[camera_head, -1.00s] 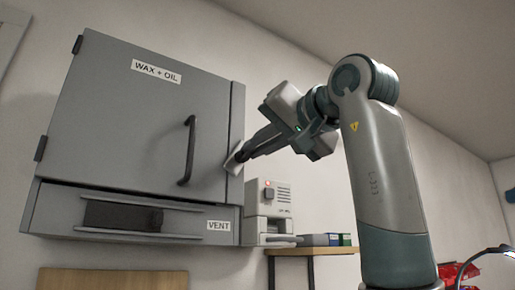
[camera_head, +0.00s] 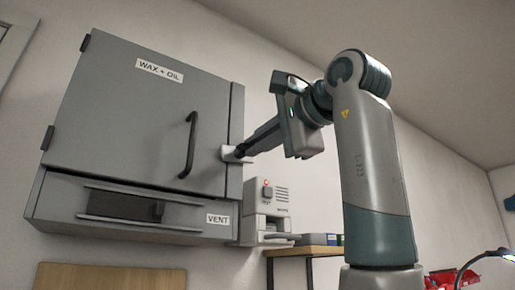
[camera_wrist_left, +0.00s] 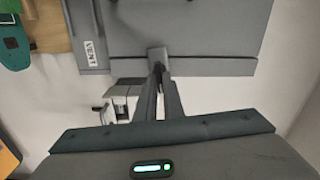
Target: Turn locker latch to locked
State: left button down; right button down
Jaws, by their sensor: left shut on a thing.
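The grey locker (camera_head: 130,115), labelled "WAX + OIL", hangs on the wall with its door closed. Its pale latch (camera_head: 229,154) is at the right edge of the door and lies about level in the head view. My left gripper (camera_head: 241,152) is shut on the latch, with the arm reaching in from the right side of the picture. In the left wrist view the fingers (camera_wrist_left: 159,72) meet at the grey latch (camera_wrist_left: 157,54), and part of it is hidden between the tips. My right gripper is in neither view.
A dark bar handle (camera_head: 189,145) stands out from the door left of the latch. A vent drawer (camera_head: 125,207) is below the door. Red bins (camera_head: 445,279) are lower right.

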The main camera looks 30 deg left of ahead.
pick_arm(q)
jog(key=shift+m+b, duration=0.3)
jog(key=shift+m, duration=0.5)
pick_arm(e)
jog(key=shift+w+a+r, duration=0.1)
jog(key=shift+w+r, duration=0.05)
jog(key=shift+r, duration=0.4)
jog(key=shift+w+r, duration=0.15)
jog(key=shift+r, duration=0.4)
pick_arm(q)
jog(key=c, duration=1.9)
grip_release()
jog(key=shift+a, duration=0.15)
jog(key=shift+o, duration=0.2)
jog(key=shift+w, duration=0.1)
